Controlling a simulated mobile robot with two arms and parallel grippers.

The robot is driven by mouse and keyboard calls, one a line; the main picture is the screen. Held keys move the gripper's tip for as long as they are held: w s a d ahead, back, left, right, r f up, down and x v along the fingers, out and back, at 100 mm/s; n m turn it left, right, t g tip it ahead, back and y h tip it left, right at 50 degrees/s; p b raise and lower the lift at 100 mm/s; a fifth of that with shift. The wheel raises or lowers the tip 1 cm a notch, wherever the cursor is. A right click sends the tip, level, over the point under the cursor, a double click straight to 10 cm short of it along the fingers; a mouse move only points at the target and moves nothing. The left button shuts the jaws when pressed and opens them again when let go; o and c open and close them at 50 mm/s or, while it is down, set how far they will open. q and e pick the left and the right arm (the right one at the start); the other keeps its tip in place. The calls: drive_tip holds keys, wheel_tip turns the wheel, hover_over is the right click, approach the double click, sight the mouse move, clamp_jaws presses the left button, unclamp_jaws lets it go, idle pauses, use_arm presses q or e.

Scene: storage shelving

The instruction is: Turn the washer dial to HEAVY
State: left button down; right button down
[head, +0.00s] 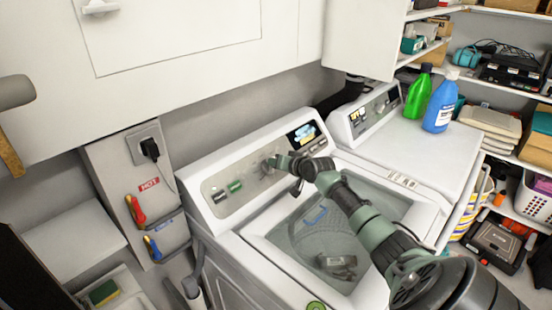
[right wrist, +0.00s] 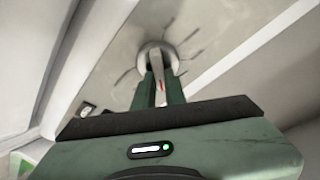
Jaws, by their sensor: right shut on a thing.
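The washer (head: 262,222) stands in the middle of the head view, with its sloped control panel (head: 215,200) at the back. My right gripper (head: 271,163) reaches the panel from the right and covers most of the dial in that view. In the right wrist view the round silver dial (right wrist: 168,52) sits on the panel, with marks around it. Its raised grip with a red mark (right wrist: 159,82) is between the two green fingers of my right gripper (right wrist: 160,92), which are shut on it. The setting words around the dial are too small to read. My left gripper is not in view.
A dryer (head: 400,150) stands right of the washer, with a green bottle (head: 418,95) and a blue bottle (head: 440,105) on top. A wall cabinet (head: 180,35) hangs above. Wall taps (head: 152,246) are at the left. Stocked shelves fill the right side.

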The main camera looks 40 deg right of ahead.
drive_tip(key=shift+r, duration=0.1)
idle(0.3)
drive_tip(key=c, duration=1.5)
unclamp_jaws()
drive_tip(key=shift+o, duration=0.2)
drive_tip(key=b+v, duration=0.1)
drive_tip(key=v, duration=0.6)
drive_tip(key=shift+s+r, duration=0.15)
drive_tip(key=shift+s, duration=0.2)
